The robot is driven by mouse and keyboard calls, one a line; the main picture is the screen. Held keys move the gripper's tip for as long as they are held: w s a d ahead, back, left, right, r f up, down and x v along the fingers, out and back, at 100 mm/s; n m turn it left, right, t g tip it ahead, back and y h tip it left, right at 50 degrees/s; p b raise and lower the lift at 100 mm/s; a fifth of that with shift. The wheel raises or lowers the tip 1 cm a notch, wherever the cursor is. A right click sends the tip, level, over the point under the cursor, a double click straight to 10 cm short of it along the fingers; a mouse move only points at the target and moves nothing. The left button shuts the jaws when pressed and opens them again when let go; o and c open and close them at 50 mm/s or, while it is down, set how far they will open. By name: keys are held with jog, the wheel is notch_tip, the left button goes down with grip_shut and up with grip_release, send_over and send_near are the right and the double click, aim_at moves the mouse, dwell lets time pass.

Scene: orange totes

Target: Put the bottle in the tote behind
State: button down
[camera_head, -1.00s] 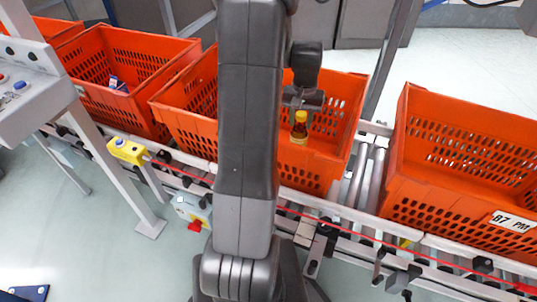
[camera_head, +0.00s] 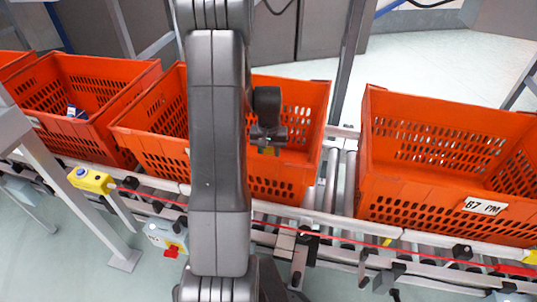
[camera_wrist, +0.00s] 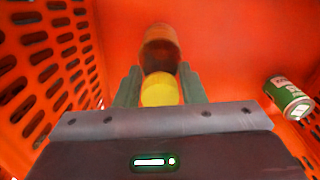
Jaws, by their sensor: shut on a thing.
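The bottle has a brown body and a yellow cap (camera_wrist: 160,90). In the wrist view it stands between the two fingers of my gripper (camera_wrist: 158,88), which is shut on it near the cap. In the head view my gripper (camera_head: 268,136) is low at the middle orange tote (camera_head: 285,183). Only a bit of the yellow cap (camera_head: 268,151) shows there; the bottle's body is hidden behind the tote's near wall. The wrist view shows orange walls around the bottle. Whether the bottle touches the floor of the tote cannot be told.
A green-and-white can (camera_wrist: 288,97) lies to the right in the wrist view. Another orange tote (camera_head: 440,195) with a label stands to the right, and a left tote (camera_head: 95,130) holds a small blue-and-white item (camera_head: 75,111). The totes sit on a roller conveyor (camera_head: 340,185).

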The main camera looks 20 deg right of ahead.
jog(key=c, duration=0.9)
grip_release()
jog(key=shift+f, duration=0.1)
notch_tip(320, 180, up, 12)
jog(key=shift+r+p, duration=0.15)
jog(key=shift+p, duration=1)
